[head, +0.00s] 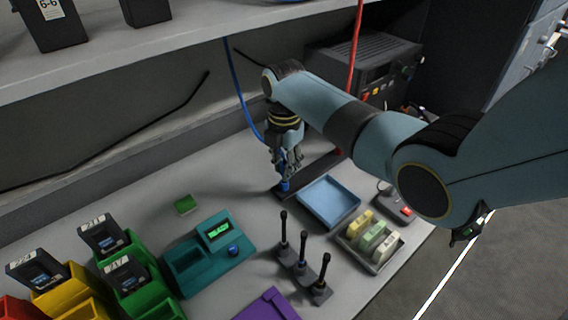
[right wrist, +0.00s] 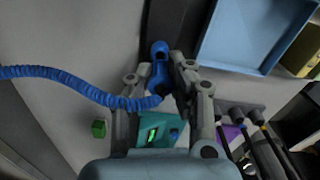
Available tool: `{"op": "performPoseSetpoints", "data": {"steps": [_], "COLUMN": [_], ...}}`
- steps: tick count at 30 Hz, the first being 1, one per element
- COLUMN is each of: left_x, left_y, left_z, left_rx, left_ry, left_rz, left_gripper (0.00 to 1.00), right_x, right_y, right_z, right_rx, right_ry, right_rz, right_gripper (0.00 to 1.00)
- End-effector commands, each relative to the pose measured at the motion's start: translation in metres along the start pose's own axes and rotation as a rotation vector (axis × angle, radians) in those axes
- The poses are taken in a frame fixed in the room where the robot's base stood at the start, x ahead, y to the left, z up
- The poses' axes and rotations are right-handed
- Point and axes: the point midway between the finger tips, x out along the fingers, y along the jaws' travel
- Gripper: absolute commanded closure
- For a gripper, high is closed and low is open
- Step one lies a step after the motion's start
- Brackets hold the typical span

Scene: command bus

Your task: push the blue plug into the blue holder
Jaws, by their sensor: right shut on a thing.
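My right gripper (head: 284,168) points down at the dark bar and is shut on the blue plug (right wrist: 157,75). A blue cable runs from the plug to the left in the right wrist view. The blue holder (head: 284,187) shows as a blue piece at the near left end of the dark bar, directly below the fingers. Plug and holder line up and overlap in both views. I cannot tell how deep the plug sits in the holder. My left gripper is not in view.
The dark bar (head: 313,171) lies beside a light blue tray (head: 348,193). A red cable (head: 355,45) hangs behind my arm. A teal box (head: 186,272), a rack of black rods (head: 298,267) and a small green block (head: 185,204) stand nearer.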

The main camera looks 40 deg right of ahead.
Motion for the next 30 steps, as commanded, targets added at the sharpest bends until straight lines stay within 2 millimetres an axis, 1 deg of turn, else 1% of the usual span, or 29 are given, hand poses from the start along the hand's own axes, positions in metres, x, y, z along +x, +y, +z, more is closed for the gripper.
{"op": "performPoseSetpoints", "data": {"steps": [5, 15, 25, 30], "left_x": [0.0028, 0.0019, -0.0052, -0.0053], "left_y": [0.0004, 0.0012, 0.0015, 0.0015], "left_z": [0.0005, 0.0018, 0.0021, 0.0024], "left_rx": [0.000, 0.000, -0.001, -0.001], "left_ry": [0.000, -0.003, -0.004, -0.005], "left_rz": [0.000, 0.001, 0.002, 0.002], "left_gripper": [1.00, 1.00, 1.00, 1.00], "right_x": [0.0055, 0.0048, 0.0023, 0.0031], "right_y": [0.0010, 0.0010, 0.0007, 0.0008], "right_z": [0.0002, 0.0001, -0.0004, -0.0004], "right_rx": [0.000, 0.000, 0.000, 0.000], "right_ry": [-0.001, -0.001, 0.000, 0.000], "right_rz": [0.002, 0.002, 0.001, 0.002], "right_gripper": [1.00, 1.00, 1.00, 1.00]}}
